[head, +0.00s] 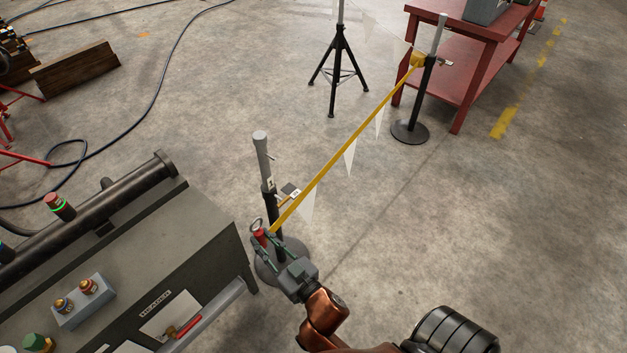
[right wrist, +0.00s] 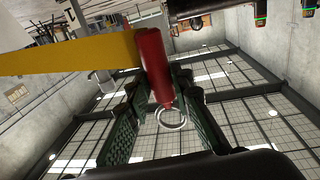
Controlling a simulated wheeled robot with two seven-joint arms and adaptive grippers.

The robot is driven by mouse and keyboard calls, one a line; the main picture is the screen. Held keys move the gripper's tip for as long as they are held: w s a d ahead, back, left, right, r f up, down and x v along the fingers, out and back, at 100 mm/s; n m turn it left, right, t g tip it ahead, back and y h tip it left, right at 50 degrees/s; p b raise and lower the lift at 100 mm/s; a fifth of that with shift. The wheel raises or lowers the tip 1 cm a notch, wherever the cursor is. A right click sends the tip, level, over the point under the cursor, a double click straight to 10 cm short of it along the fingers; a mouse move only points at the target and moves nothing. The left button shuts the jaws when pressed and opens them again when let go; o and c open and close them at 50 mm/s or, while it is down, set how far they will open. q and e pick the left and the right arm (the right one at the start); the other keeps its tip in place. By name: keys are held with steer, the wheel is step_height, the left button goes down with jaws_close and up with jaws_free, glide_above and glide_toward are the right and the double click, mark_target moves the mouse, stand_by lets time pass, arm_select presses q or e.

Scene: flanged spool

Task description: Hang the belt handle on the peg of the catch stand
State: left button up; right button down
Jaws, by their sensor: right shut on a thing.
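The belt handle is a red grip (head: 260,237) with a metal ring (head: 257,224) at its end. The yellow belt (head: 335,160) runs taut from it to the far stand (head: 425,95). My right gripper (head: 268,243) is shut on the red handle, just beside the catch stand (head: 264,165). In the right wrist view the handle (right wrist: 155,65) stands between the two green-padded fingers, with the ring (right wrist: 172,117) free. The catch stand is a dark post with a grey top; a small peg-like part (head: 273,157) juts from its right side. The ring is off it. My left gripper is out of view.
A dark workbench (head: 190,240) with a pipe and buttons stands close on the left of the catch stand. A black tripod (head: 340,70) and a red table (head: 465,60) stand beyond the belt. White pennants (head: 350,157) hang along the belt line. The floor at right is clear.

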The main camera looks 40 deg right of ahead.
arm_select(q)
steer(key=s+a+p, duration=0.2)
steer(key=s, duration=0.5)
arm_select(e)
steer(key=w+d+f+m+g+h, duration=0.1)
steer(key=w+d+m+h, duration=0.3)
steer(key=d, duration=0.6)
steer(key=w+d+f+h, duration=0.2)
steer(key=w+d, duration=0.4)
steer(key=d, duration=0.5)
arm_select(q)
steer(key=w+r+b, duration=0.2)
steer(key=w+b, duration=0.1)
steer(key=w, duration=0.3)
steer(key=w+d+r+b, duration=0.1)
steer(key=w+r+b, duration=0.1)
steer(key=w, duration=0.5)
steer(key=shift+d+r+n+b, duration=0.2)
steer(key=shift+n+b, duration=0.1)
steer(key=shift+b, duration=0.3)
arm_select(e)
steer(key=w+a+f, duration=0.1)
steer(key=w, duration=0.9)
steer(key=shift+f, duration=0.3)
